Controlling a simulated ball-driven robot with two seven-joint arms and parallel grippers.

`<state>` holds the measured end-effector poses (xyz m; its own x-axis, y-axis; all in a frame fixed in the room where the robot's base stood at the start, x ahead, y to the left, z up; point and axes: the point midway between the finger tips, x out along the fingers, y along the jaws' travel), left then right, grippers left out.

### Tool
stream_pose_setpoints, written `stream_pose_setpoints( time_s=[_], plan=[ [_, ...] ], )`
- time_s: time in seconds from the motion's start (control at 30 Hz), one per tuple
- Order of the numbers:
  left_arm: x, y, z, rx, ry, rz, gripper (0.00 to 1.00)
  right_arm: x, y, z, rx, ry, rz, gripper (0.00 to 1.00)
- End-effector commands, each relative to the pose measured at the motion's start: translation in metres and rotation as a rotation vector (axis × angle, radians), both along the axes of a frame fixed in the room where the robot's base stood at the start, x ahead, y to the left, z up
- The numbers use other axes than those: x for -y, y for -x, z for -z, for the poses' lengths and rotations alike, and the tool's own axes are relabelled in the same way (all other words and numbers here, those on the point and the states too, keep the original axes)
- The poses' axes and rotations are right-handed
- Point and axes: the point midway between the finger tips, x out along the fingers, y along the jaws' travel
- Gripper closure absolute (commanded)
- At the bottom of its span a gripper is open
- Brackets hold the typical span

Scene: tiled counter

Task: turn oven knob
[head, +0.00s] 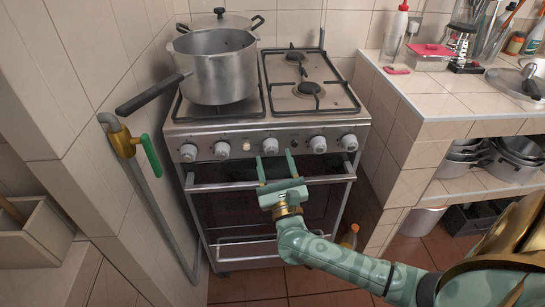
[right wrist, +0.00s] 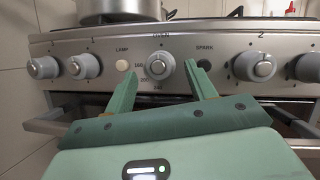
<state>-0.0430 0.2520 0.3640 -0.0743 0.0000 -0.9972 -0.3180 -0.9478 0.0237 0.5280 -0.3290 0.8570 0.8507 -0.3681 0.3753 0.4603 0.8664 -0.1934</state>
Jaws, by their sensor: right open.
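The silver oven knob (head: 270,146) is the middle knob on the stove's front panel. It also shows in the right wrist view (right wrist: 160,66), with small numbers printed beside it. My right gripper (head: 275,158) is open and empty, pointing at the panel. In the right wrist view its green fingers (right wrist: 160,76) stand one to each side of the oven knob. I cannot tell whether either finger touches it. My left gripper is in neither view.
Other knobs (head: 318,144) flank the oven knob on both sides. The oven door handle (head: 325,180) runs below the gripper's fingers. A large pot (head: 215,75) stands on the left burners with its handle sticking out. A tiled counter (head: 425,95) stands right of the stove.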

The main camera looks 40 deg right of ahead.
Motion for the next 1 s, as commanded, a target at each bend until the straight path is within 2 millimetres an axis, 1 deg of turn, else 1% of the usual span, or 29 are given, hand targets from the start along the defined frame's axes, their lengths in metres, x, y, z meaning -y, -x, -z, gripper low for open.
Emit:
stream_pose_setpoints(
  time_s=[0.03,0.1,0.2,0.47,0.57,0.6,0.63,0.87,1.0],
  plan=[
    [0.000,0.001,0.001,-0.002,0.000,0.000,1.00,0.002,-0.006,-0.002,0.000,0.001,0.000,0.44],
    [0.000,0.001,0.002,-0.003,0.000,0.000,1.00,0.005,-0.011,-0.005,0.000,0.001,0.000,0.44],
    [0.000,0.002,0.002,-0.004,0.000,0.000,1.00,0.007,-0.016,-0.007,0.000,0.001,0.000,0.44],
    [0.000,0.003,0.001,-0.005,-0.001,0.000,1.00,0.007,-0.017,-0.008,0.000,0.001,0.000,0.44],
    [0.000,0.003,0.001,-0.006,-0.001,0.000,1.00,0.007,-0.017,-0.007,0.000,0.001,0.000,0.69],
    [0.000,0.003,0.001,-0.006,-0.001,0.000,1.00,0.007,-0.017,-0.007,0.000,0.001,0.000,0.81],
    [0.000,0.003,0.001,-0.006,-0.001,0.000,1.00,0.007,-0.017,-0.007,0.000,0.001,0.000,0.89],
    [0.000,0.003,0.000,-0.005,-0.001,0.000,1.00,0.007,-0.016,-0.008,-0.005,0.007,0.000,0.89],
    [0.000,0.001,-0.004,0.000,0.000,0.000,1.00,0.007,-0.016,-0.009,-0.021,0.033,0.000,0.89]
  ],
)
